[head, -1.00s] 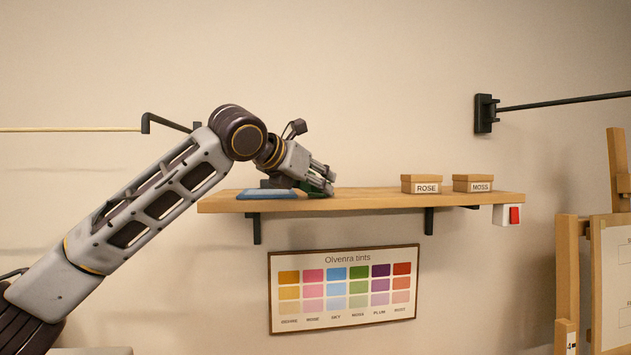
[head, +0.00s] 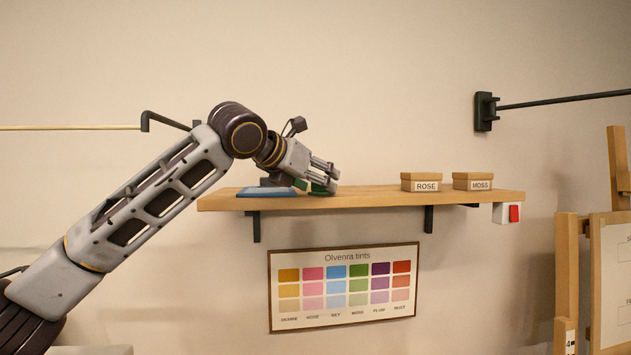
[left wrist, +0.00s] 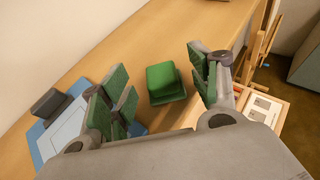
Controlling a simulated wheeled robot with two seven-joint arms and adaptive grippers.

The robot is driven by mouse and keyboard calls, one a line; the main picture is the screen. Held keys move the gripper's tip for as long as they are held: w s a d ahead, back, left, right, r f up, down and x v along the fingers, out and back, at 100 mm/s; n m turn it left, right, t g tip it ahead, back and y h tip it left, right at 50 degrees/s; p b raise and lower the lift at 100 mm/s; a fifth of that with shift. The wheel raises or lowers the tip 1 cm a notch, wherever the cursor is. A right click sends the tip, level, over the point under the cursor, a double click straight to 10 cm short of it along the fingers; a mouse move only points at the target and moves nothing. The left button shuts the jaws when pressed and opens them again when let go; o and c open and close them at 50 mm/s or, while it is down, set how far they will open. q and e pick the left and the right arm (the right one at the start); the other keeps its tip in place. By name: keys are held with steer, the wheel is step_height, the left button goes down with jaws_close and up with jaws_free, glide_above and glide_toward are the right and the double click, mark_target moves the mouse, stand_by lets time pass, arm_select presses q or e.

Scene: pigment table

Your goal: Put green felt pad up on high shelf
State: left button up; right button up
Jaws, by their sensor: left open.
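The green felt pad (left wrist: 165,83) is a small green block lying on the wooden high shelf (head: 375,198). In the left wrist view it sits between the two spread fingers, with a visible gap on each side. In the head view it is mostly hidden behind the fingers, and a bit of green shows there. My left gripper (head: 328,178) is open, its fingertips low over the shelf's left half around the pad. Its fingers carry green inner faces. My right gripper is in neither view.
A blue tray (left wrist: 42,137) with a dark block (left wrist: 48,103) lies on the shelf left of the pad. ROSE (head: 421,183) and MOSS (head: 473,183) boxes stand toward its right end. The shelf between the pad and the ROSE box is clear.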

arm_select(q)
steer(key=b+v, duration=0.2)
steer(key=v, duration=1)
steer(key=shift+f, duration=0.1)
stand_by(0.4)
